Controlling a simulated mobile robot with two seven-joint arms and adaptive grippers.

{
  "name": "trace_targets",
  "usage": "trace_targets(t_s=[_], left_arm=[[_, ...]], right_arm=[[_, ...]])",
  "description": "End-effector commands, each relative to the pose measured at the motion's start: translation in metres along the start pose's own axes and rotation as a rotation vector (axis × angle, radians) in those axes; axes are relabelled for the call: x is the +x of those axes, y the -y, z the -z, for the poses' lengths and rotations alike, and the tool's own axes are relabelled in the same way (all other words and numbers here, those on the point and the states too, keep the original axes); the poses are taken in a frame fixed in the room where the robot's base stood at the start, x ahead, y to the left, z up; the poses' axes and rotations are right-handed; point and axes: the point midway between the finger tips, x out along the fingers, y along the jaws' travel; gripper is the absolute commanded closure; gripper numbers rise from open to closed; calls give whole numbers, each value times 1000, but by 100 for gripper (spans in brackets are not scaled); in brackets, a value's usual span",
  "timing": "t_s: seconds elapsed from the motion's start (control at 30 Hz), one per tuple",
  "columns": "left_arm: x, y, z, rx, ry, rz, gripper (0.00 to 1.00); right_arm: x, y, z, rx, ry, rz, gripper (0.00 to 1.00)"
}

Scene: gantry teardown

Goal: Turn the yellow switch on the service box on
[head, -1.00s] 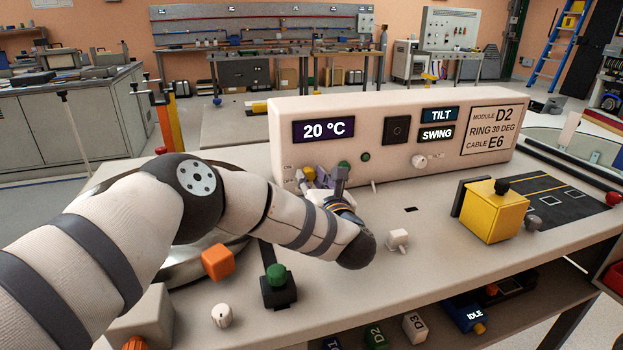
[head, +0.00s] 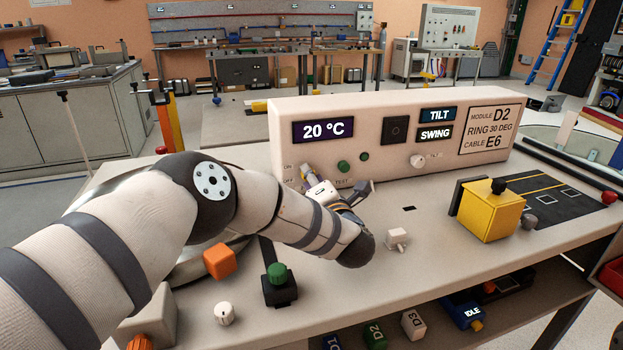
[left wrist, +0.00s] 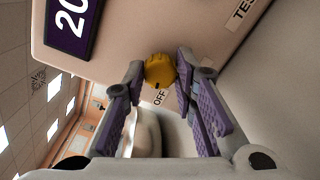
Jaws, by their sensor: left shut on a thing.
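The service box (head: 400,120) stands at the back of the bench with a "20 °C" display. Its yellow switch (left wrist: 159,70) shows in the left wrist view as a ribbed round knob above the "OFF" label. The fingers of my left gripper (left wrist: 157,76) are shut on either side of this knob. In the head view my left gripper (head: 308,176) is at the box's lower left front, just right of the "ON" and "OFF" labels, and largely hides the yellow switch. The switch's exact angle is hard to tell. My right gripper is not in view.
A yellow block (head: 493,212), a black-and-green button unit (head: 278,287), an orange cube (head: 219,260) and a small white switch (head: 397,239) stand on the bench.

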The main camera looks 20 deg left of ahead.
Motion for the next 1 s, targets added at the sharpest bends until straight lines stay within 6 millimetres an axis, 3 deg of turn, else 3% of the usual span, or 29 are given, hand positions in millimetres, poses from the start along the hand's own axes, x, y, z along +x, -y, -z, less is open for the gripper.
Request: trace_targets(t_s=[0.4,0.97,1.0], left_arm=[[0,0,1,181,-2,1,100],[0,1,1,211,-2,1,100],[0,1,1,211,-2,1,72]], right_arm=[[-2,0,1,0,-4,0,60],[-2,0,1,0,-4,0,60],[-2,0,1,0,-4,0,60]])
